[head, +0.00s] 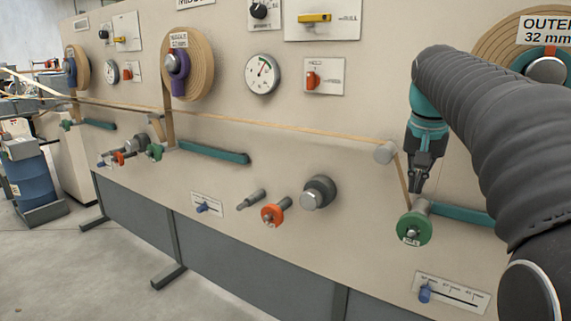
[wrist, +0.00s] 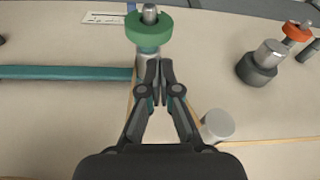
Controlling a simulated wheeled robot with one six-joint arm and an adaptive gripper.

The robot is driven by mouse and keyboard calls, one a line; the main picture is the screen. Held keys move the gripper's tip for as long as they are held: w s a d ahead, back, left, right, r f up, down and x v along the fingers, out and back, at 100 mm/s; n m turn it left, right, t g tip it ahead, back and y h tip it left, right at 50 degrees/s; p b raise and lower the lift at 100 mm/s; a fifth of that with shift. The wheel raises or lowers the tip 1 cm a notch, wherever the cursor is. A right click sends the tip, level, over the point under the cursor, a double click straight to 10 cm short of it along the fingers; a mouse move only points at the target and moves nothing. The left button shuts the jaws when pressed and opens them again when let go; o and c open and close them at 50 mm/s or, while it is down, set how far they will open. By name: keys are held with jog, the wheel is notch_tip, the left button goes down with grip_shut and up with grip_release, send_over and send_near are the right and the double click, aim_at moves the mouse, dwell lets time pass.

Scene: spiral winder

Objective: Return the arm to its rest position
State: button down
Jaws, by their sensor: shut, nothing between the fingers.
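My arm comes in from the right of the head view in a dark ribbed sleeve. My gripper (head: 418,188) points down close to the panel, just above a green knob (head: 414,229). In the wrist view my gripper (wrist: 160,68) has its fingertips together with nothing between them. The green knob (wrist: 149,28) is just beyond the fingertips there, on a metal shaft. I cannot tell whether the fingers touch the shaft.
A tan band runs over a grey roller (head: 385,152) and down towards the green knob. A teal bar (head: 462,215) sticks out beside it. A grey cylinder (head: 319,192) and an orange knob (head: 273,214) protrude to the left. Floor (head: 70,275) at the lower left is clear.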

jog(key=s+a+f+n+t, duration=0.1)
jog(key=s+a+f, duration=0.3)
jog(key=s+f, duration=0.2)
jog(key=s+a+f+n+t, duration=0.1)
jog(key=s+a+f+n, duration=0.1)
jog(key=s+f, duration=0.4)
jog(key=s+a+f+n+y, duration=0.1)
jog(key=s+a+f, duration=0.4)
jog(key=s, duration=0.6)
notch_tip(320, 180, down, 2)
jog(key=shift+a+f+n+t, duration=0.1)
jog(key=shift+a+n+t, duration=0.3)
jog(key=shift+n, duration=0.2)
